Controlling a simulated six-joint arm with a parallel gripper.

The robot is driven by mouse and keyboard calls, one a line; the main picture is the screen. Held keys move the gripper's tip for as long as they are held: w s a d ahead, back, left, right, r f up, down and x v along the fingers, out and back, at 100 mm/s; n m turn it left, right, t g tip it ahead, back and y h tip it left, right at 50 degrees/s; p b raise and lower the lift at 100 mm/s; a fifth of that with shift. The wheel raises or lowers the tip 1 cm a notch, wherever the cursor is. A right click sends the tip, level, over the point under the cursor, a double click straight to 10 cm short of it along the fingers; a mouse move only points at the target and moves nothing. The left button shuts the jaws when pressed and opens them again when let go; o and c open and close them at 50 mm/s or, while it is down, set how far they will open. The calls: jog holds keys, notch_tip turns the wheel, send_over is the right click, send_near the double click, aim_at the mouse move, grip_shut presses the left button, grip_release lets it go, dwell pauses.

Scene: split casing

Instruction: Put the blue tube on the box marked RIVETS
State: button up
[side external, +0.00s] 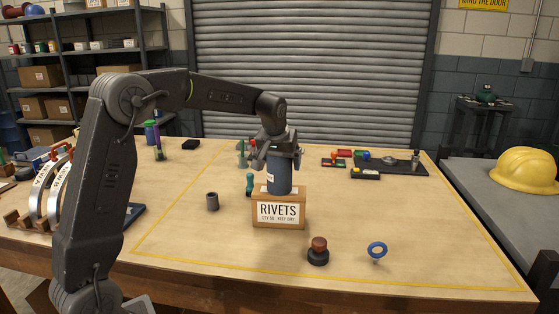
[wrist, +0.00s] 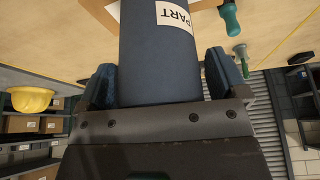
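The blue tube (side external: 279,176) stands upright at the top of the cardboard box marked RIVETS (side external: 278,212). Its lower end appears to meet the box top; a small gap there cannot be ruled out. My gripper (side external: 284,156) is around the tube's upper part from above. In the wrist view the tube (wrist: 158,55), with a white PART label, fills the space between the two fingers of my gripper (wrist: 162,82), which look closed against its sides. Part of the box (wrist: 112,12) shows behind the tube there.
A dark grey cup (side external: 212,201) stands left of the box. A teal-handled tool (side external: 249,184) is close behind the box's left side. A dark tray with parts (side external: 390,164) lies back right.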

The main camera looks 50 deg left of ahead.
jog(key=shift+o, duration=0.5)
jog(key=shift+r, duration=0.15)
jog(key=shift+r, duration=0.3)
jog(key=v, duration=1.1)
jog(key=s+d+m+t+h, duration=0.1)
jog(key=s+d+m, duration=0.3)
jog(key=s+d, duration=0.7)
jog(key=s+d+f+m+h, duration=0.1)
jog(key=s+d+f+m, duration=0.1)
jog(key=s+f, duration=0.3)
jog(key=s+d+f+m+t, duration=0.1)
jog(key=s+d+f, duration=0.2)
jog(key=s, duration=0.6)
jog(key=shift+s+f+m+h, duration=0.2)
jog(key=shift+f+m+h, duration=0.2)
jog(key=shift+f, duration=0.5)
